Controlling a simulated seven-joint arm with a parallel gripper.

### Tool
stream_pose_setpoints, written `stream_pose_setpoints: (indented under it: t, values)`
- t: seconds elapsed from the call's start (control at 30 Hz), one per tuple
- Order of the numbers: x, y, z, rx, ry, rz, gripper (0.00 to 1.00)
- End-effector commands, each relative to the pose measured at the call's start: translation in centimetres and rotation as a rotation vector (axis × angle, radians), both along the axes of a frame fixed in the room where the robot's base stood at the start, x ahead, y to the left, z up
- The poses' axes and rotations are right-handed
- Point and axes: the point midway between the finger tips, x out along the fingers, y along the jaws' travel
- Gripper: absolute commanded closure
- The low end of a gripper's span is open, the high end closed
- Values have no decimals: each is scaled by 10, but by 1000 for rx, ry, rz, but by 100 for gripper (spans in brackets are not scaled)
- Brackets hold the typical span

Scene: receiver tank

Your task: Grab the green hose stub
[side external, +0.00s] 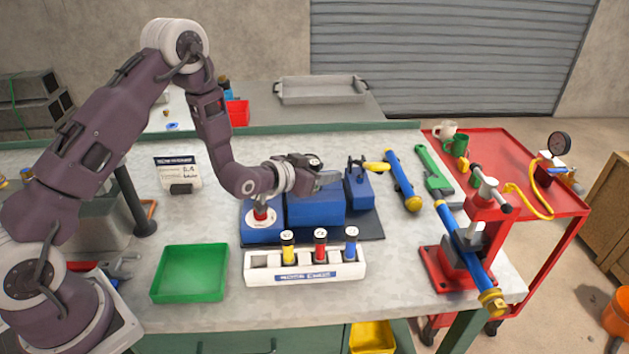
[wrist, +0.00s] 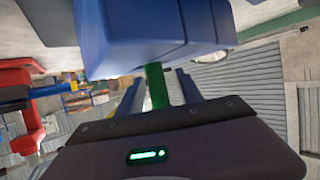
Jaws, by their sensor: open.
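The green hose stub (wrist: 156,86) shows in the wrist view as a short upright green piece below the edge of the blue block (wrist: 150,35). My gripper (wrist: 159,78) is open, with one finger on each side of the stub in that view. I cannot tell whether either finger touches it. In the side view my gripper (side external: 328,178) is above and beside the large blue block (side external: 316,207), pointing right. The stub cannot be made out there.
A white rack (side external: 305,272) with yellow, red and blue capped cylinders stands in front of the blue blocks. A green tray (side external: 190,273) is at left. A red vise (side external: 447,270) holds a blue pipe at right.

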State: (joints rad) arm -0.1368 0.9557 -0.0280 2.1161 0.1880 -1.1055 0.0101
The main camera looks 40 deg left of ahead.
Motion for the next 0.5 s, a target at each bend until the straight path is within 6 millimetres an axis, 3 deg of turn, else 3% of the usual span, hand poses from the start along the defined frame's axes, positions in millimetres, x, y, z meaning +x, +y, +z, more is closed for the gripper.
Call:
stream_pose_setpoints:
  t: [0.03, 0.23, 0.5]
  values:
    - [0, 0, 0, 0, 0, 0, 61]
    - [0, 0, 0, 0, 0, 0, 100]
    - [0, 0, 0, 0, 0, 0, 100]
